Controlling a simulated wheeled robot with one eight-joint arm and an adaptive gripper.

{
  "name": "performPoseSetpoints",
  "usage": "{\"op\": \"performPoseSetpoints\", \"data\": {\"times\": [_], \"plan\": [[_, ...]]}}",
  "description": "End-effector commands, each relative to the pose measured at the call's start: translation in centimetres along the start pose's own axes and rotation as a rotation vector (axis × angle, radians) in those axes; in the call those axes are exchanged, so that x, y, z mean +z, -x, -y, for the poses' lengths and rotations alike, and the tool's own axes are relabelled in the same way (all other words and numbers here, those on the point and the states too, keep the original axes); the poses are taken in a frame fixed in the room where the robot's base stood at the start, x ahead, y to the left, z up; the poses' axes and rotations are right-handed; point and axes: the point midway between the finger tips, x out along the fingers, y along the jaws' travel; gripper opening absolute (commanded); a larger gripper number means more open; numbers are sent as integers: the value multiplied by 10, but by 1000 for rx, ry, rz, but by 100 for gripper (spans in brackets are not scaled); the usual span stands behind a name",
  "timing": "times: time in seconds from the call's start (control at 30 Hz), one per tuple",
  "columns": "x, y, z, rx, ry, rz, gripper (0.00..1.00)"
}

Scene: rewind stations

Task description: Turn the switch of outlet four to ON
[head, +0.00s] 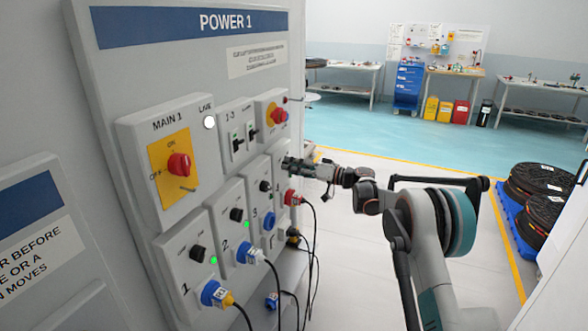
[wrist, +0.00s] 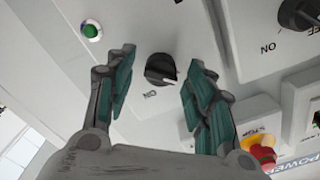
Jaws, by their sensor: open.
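In the wrist view a black rotary switch (wrist: 161,70) with a white pointer mark stands between the fingertips of my gripper (wrist: 160,74). The fingers are open on both sides of it, with a visible gap. The pointer mark lies at the knob's lower right. An ON label (wrist: 150,94) is printed below the knob, left of the mark. A green lamp (wrist: 91,30) sits at the upper left.
The MAIN 1 switch (head: 180,165) is at the left. In the wrist view another black knob (wrist: 298,14) and a red stop button (wrist: 262,155) lie to the right.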

Motion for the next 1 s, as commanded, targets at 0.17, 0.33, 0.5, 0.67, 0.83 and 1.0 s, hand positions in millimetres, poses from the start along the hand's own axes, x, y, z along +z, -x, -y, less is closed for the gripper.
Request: {"op": "performPoseSetpoints", "data": {"times": [0.17, 0.33, 0.5, 0.67, 0.83, 1.0], "plan": [[0, 0, 0, 0, 0, 0, 49], [0, 0, 0, 0, 0, 0, 24], [0, 0, 0, 1, 0, 0, 5], [0, 0, 0, 1, -6, 0, 5], [0, 0, 0, 1, -46, -1, 5], [0, 0, -1, 1, -138, -1, 5]]}}
